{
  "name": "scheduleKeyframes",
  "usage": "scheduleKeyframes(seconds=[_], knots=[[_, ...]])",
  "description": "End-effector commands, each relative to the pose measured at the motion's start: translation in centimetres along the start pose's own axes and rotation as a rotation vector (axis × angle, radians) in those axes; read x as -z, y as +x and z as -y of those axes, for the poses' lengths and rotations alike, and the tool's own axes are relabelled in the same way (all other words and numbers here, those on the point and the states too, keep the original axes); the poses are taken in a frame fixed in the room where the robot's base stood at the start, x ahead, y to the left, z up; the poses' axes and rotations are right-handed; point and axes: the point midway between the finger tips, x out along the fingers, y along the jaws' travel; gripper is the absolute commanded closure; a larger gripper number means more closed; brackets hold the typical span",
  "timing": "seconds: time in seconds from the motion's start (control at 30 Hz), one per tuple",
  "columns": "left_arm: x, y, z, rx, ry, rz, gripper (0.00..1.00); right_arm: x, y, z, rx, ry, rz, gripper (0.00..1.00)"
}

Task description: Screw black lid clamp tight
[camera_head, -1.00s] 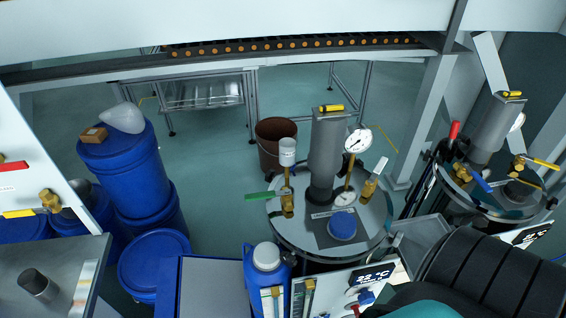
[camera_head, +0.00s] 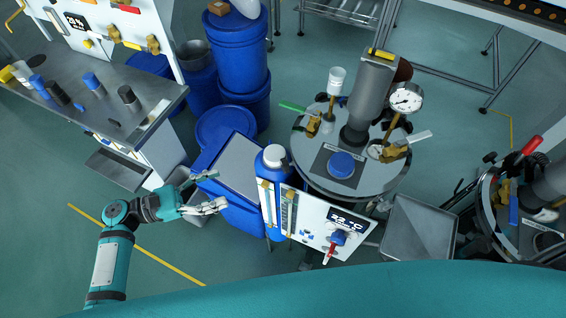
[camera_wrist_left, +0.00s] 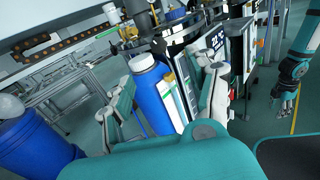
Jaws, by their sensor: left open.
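A steel vessel (camera_head: 345,185) with a round lid (camera_head: 318,165) stands right of centre in the head view, topped by a grey cylinder, a gauge and valves. I cannot make out for certain which rim part is the black lid clamp. My left gripper (camera_head: 219,190) is open and empty, left of the vessel and short of the blue bottle (camera_head: 273,175). In the left wrist view the blue bottle (camera_wrist_left: 150,90) shows beyond the spread fingers, apart from them. Another teal arm with a gripper (camera_wrist_left: 285,106), seemingly my right, hangs at the right there; its fingers are too small to judge.
A white panel (camera_head: 325,225) with a display fronts the vessel. Blue drums (camera_head: 236,60) stand behind left. A steel bench (camera_head: 110,108) with small knobs is at the left. A second vessel (camera_head: 510,215) is at the right edge. Open floor lies at lower left.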

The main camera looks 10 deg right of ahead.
Motion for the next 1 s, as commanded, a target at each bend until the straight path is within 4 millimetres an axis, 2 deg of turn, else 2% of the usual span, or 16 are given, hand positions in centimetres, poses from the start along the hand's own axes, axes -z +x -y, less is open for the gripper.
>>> scheduleKeyframes(seconds=[0.17, 0.33, 0.7, 0.83, 1.0], knots=[[-0.3, 2.6, 0.0, 0.002, -0.001, 0.006, 0.41, 1.5, -0.7, 1.6, 0.020, 0.007, -0.021, 0.55], [-0.3, 6.4, -0.1, 0.000, -0.002, 0.005, 0.41, 3.0, -1.5, 2.7, 0.032, 0.009, -0.043, 0.55], [-0.2, 14.1, 0.0, 0.000, -0.001, 0.002, 0.41, 1.5, -2.8, 1.2, 0.016, 0.004, -0.019, 0.55], [-0.1, 15.8, 0.0, -0.001, -0.002, 0.002, 0.41, 1.3, -3.0, 1.1, 0.014, 0.005, -0.015, 0.55], [0.0, 16.9, 0.0, -0.001, 0.000, -0.001, 0.41, 1.3, -3.1, 1.1, 0.014, 0.006, -0.016, 0.55]])
